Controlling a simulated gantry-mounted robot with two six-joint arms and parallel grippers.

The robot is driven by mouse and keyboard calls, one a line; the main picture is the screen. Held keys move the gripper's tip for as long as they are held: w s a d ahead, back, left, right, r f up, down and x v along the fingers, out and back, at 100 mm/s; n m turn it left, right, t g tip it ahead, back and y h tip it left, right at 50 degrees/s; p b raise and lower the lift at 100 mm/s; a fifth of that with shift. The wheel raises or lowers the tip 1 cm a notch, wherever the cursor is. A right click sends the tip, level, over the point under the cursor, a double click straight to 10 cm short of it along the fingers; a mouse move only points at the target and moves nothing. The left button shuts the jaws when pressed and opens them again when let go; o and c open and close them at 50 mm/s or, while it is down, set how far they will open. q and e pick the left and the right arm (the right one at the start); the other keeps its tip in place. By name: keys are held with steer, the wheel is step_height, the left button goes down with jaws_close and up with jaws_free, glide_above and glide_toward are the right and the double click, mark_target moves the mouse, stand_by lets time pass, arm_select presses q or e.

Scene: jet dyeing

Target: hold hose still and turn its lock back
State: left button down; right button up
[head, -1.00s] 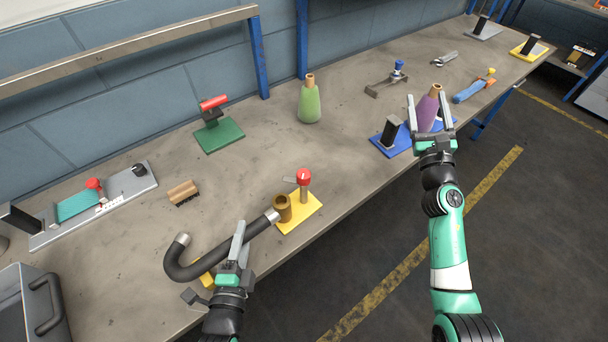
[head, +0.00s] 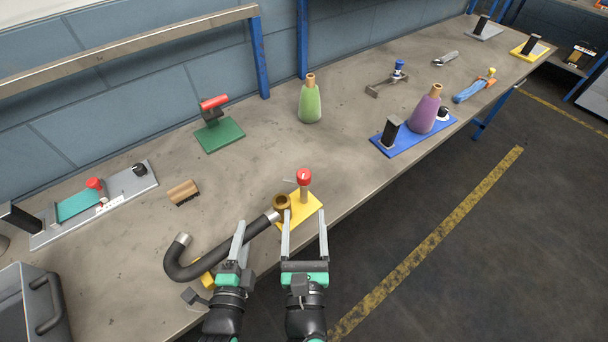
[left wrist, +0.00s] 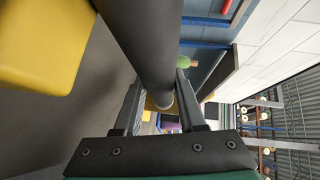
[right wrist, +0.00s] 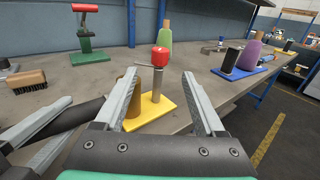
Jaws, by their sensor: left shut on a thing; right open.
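The black hose (head: 207,262) lies curved on the bench with silver ends; its right end meets a brass coupling (head: 282,203) on a yellow plate (head: 306,212). A red-knobbed lever (head: 304,178) stands on the plate beside the coupling. My right gripper (head: 304,232) is open and empty at the plate's front edge. In the right wrist view the red knob (right wrist: 159,57) and brass coupling (right wrist: 146,82) show beyond its fingers.
A wooden brush (head: 183,192) and a green-based red-handled device (head: 219,135) stand behind. A green cone (head: 310,102) is further back. A blue plate (head: 397,147) with a purple cone (head: 425,110) lies to the right. A grey bin (head: 30,302) stands at the left.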

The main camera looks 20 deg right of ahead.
mark_target(304, 182)
steer(key=x, duration=1.1)
steer(key=shift+w+d+r, duration=0.1)
steer(key=shift+w, duration=0.25)
jaws_close()
